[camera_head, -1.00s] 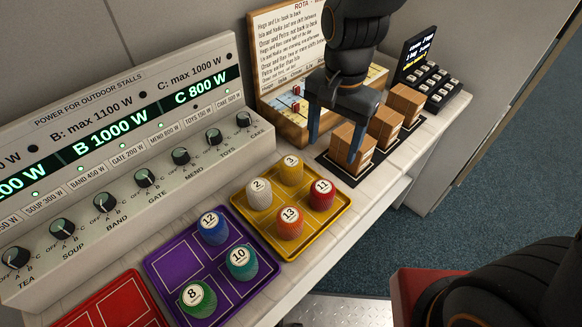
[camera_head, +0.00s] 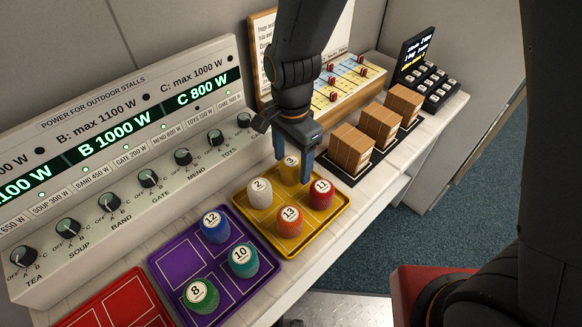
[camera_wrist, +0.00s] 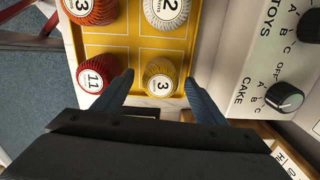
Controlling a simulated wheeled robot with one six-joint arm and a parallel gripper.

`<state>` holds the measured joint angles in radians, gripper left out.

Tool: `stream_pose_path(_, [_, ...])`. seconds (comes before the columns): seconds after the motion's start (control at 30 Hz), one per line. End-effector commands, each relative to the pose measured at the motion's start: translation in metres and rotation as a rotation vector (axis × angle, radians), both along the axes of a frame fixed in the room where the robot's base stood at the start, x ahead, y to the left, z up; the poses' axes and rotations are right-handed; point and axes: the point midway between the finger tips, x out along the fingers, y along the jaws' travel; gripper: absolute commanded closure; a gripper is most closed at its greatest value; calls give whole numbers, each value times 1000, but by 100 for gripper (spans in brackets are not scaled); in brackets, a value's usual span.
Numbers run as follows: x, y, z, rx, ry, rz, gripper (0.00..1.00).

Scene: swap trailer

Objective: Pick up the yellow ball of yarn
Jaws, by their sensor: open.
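The yellow ball of yarn (camera_head: 290,171), labelled 3, sits in the far compartment of the yellow tray (camera_head: 272,247). It also shows in the wrist view (camera_wrist: 160,78), between the two blue fingertips. My gripper (camera_head: 292,152) is open and empty, pointing down close above the yellow ball in the head view. One finger partly covers the ball there. In the wrist view my gripper (camera_wrist: 157,88) has a finger on each side of the ball; I cannot tell whether either touches it.
A knob panel (camera_head: 150,150) is behind.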

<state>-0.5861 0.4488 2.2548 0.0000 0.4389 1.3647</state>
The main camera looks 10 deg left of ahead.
Motion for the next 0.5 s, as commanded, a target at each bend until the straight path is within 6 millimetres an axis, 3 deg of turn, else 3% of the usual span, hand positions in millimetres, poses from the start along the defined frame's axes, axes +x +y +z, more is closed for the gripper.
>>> stream_pose_path(0.2, [0,0,-17,-1,1,0,35])
stream_pose_path(0.47, [0,0,-19,1,-1,0,35])
stream_pose_path(0.5, [0,0,-19,1,-1,0,42])
